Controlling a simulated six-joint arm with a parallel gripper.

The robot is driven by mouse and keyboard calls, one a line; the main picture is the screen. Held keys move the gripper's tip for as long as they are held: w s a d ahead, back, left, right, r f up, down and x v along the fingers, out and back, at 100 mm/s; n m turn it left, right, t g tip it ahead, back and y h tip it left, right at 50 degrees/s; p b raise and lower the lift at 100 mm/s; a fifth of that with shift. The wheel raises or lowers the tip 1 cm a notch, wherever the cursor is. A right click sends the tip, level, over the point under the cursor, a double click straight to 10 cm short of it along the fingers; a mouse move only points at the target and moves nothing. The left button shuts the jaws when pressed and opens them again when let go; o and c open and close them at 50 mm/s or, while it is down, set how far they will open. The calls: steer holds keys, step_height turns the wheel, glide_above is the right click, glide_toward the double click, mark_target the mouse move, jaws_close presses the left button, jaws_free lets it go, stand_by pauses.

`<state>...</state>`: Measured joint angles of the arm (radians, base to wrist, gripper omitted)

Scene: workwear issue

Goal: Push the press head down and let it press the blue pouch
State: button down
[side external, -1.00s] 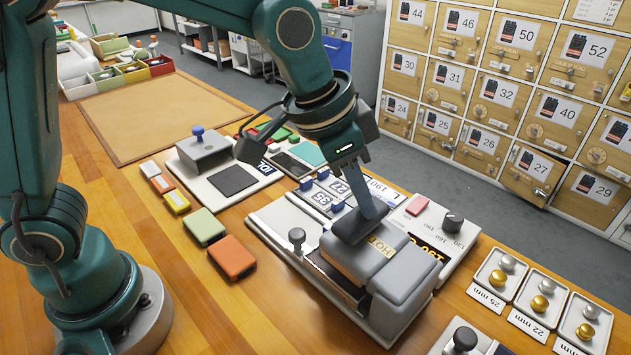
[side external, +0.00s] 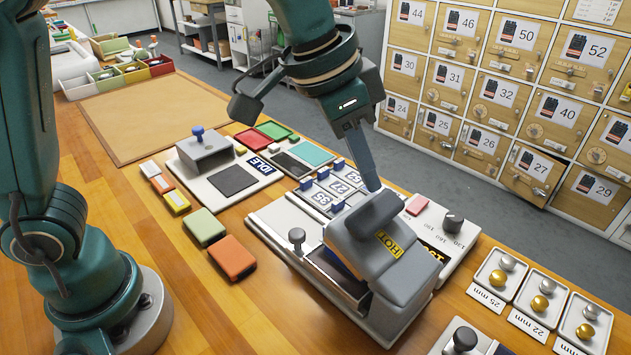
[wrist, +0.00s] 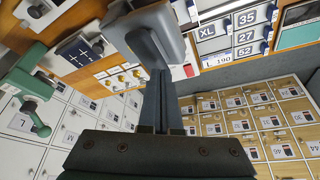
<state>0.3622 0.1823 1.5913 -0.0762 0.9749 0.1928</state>
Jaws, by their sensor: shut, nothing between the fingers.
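The press head (side external: 385,240) is a grey block with a yellow HOT label and a dark, ridge-like upper edge. It is tilted up, with its near-left side raised above the press base (side external: 375,325). My gripper (side external: 373,187) is shut and empty, pointing down at the ridge; its tips are at or just behind it, and contact is unclear. In the wrist view, the shut fingers (wrist: 157,75) reach toward the grey head (wrist: 140,28). A dark lower plate (side external: 338,270) shows under the head.
A green pouch (side external: 204,227) and an orange pouch (side external: 232,257) lie left of the press. Size blocks (side external: 322,190) stand behind it, and a dial (side external: 453,222) is at its right. Lockers (side external: 490,100) stand at the back right. The brown mat (side external: 150,115) is clear.

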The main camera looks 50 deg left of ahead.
step_height(320, 180, up, 9)
stand_by(1.1)
steer(key=shift+f, duration=0.1)
